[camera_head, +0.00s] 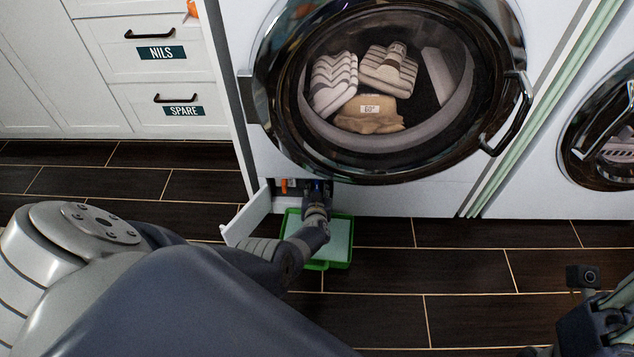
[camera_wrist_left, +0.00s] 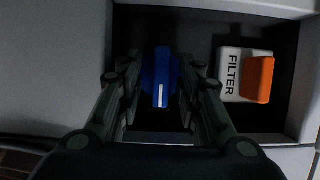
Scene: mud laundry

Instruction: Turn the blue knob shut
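The blue knob (camera_wrist_left: 161,72) sits inside a dark recess low on the washing machine. A white line on it points up and down in the left wrist view. My left gripper (camera_wrist_left: 161,88) reaches into the recess with one finger on each side of the knob. The fingers are apart, and a gap seems to show between them and the knob's narrow grip. In the head view the left gripper (camera_head: 317,192) is at the recess and mostly covers the knob. Part of my right arm's end (camera_head: 590,318) shows at the lower right; its fingers are not clear.
An orange-handled filter (camera_wrist_left: 258,79) labelled FILTER is right of the knob. An opened white flap (camera_head: 247,215) stands left of the recess. A green-rimmed tray (camera_head: 342,262) lies on the floor below. The washer's round door (camera_head: 262,122) is above, with laundry behind it.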

